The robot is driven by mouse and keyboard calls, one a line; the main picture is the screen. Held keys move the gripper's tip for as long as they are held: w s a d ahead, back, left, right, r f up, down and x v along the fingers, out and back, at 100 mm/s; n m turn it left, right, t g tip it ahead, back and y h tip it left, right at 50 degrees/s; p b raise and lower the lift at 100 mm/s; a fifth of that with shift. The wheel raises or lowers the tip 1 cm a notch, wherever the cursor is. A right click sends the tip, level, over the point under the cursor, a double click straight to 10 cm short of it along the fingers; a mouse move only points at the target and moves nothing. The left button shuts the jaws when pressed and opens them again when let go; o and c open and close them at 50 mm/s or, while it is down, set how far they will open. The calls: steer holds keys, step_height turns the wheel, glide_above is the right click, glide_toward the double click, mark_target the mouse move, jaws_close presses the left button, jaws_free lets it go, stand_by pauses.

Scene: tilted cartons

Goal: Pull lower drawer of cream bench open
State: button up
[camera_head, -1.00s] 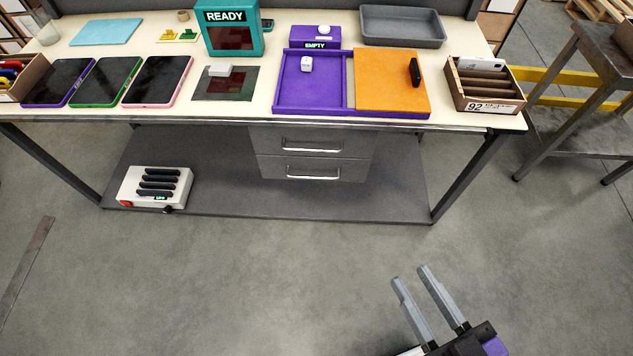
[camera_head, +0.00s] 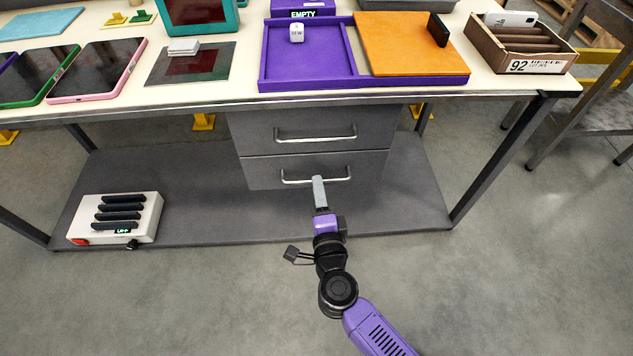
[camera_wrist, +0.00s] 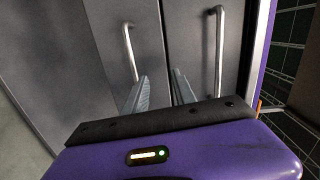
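The cream bench (camera_head: 200,102) has two grey drawers under its top. The lower drawer (camera_head: 262,174) is shut and has a silver bar handle (camera_head: 290,180); that handle is also at left in the wrist view (camera_wrist: 128,45). My gripper (camera_head: 319,182) is in front of the lower drawer, its visible finger overlapping the handle's middle in the head view. In the wrist view its two fingers (camera_wrist: 160,78) are apart with nothing between them. The left fingertip appears close to one end of the lower handle; contact cannot be told.
The upper drawer (camera_head: 245,130) is shut, its handle (camera_head: 315,138) just above. A white box with black bars (camera_head: 75,225) stands on the lower shelf (camera_head: 200,190) at left. A purple tray (camera_head: 365,85) sits on the bench top above. The floor in front is clear.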

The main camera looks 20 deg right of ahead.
mark_target(323, 179)
steer(key=shift+m+g, duration=0.8)
steer(key=w+d+f, duration=0.1)
steer(key=w+f, duration=0.1)
steer(key=w+d+f+b, duration=0.1)
steer(key=w, duration=0.1)
steer(key=w+d+f+b, duration=0.1)
steer(key=w+f, duration=0.1)
steer(key=shift+w+d+f, duration=0.3)
steer(key=shift+d, duration=0.1)
jaws_close()
stand_by(0.6)
